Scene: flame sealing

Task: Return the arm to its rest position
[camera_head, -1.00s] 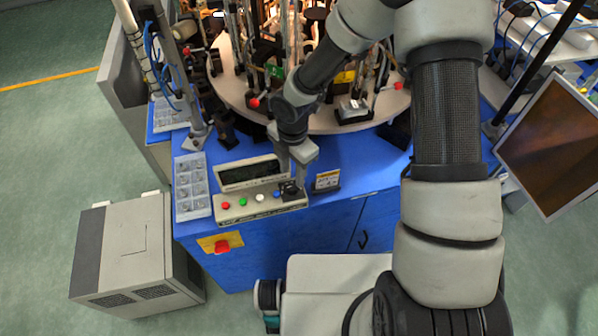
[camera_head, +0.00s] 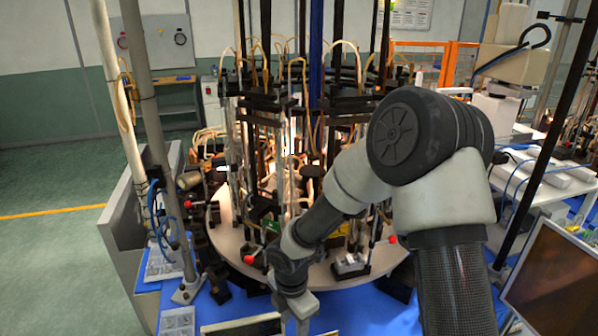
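My arm comes in from the lower right, bends at a dark-capped elbow joint and reaches down and left across the front of the machine. My gripper (camera_head: 297,311) hangs at the bottom edge of the view, in front of the round turntable and beside the control box. Its fingertips are cut off by the picture's edge, so its opening and anything between the fingers are hidden. The control box (camera_head: 243,327) shows only its top with part of a dark display; its buttons are out of view.
The round grey turntable (camera_head: 228,243) carries several burner posts and hoses, with an orange glow inside. Red-tipped levers (camera_head: 249,259) stick out at its rim. A grey post (camera_head: 150,110) stands at the left and a tilted monitor (camera_head: 555,275) at the right. Green floor (camera_head: 50,175) is open at far left.

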